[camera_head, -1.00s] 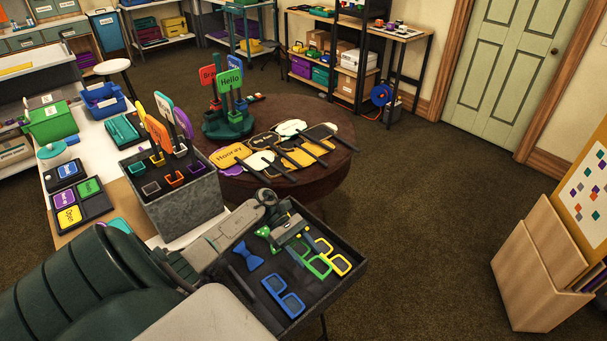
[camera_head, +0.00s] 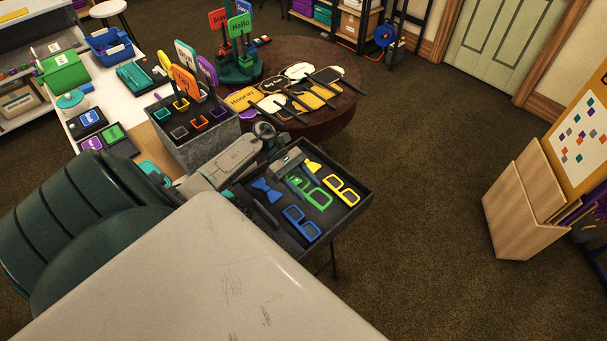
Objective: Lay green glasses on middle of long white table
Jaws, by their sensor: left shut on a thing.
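The green glasses (camera_head: 318,199) are over the black tray, between the blue glasses (camera_head: 301,224) and the yellow glasses (camera_head: 343,190). My left gripper (camera_head: 297,179) reaches in from the left and is shut at the left end of the green glasses, on their arm side. The fingers partly hide that end, and I cannot tell whether the glasses are clear of the tray floor. The long white table (camera_head: 122,90) runs along the left, behind my left arm. My right gripper is out of view.
The black tray (camera_head: 366,190) also holds a blue bow tie (camera_head: 267,190). A round brown table (camera_head: 345,112) with signs stands behind. Carpet at right is clear.

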